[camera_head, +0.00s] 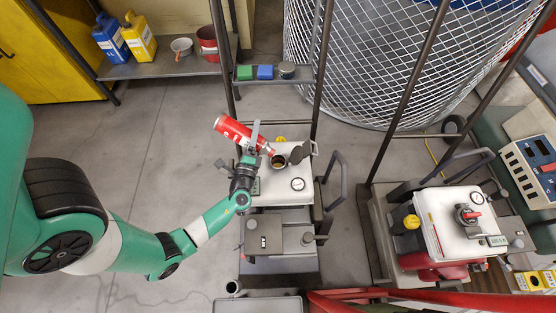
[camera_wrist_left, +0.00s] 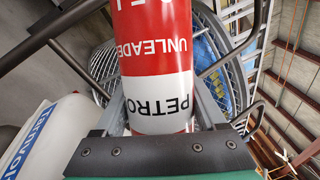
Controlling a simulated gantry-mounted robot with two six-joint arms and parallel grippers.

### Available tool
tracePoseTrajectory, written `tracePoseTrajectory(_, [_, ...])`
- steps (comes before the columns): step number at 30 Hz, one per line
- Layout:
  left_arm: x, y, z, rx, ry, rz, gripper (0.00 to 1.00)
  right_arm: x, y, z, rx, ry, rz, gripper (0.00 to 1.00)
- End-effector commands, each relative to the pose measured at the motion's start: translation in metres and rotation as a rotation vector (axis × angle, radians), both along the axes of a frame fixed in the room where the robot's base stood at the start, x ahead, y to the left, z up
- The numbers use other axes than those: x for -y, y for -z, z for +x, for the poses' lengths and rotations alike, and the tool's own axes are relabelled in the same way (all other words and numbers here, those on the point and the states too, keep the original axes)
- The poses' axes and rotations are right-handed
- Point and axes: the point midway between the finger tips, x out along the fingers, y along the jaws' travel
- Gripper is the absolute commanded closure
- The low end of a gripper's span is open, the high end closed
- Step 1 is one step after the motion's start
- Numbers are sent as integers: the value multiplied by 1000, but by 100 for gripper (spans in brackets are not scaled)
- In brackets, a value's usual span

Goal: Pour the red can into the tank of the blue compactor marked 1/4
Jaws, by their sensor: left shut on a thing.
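My left gripper (camera_head: 250,160) is shut on the red can (camera_head: 233,130), which has a white band. The can is tilted, with its lower right end close to the open filler hole (camera_head: 278,162) of the white tank (camera_head: 284,183) on the middle machine. I cannot tell whether liquid is flowing. In the left wrist view, the can (camera_wrist_left: 155,40) lies between the fingers, with "UNLEADED" and "PETRO" upside down. The middle machine (camera_head: 280,235) looks grey here; its small label is unreadable. My right gripper is not in view.
A second machine (camera_head: 440,235), with red parts and a white tank, stands at the right. A small shelf (camera_head: 275,81) holds green and blue boxes behind the middle machine. Blue (camera_head: 110,38) and yellow (camera_head: 139,37) jugs stand on a shelf at the back left. A wire cage (camera_head: 390,60) stands behind.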

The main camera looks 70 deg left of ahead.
Motion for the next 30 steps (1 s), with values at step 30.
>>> tracePoseTrajectory(30, [5, -5, 5, -86, 0, 86, 91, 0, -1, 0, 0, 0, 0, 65])
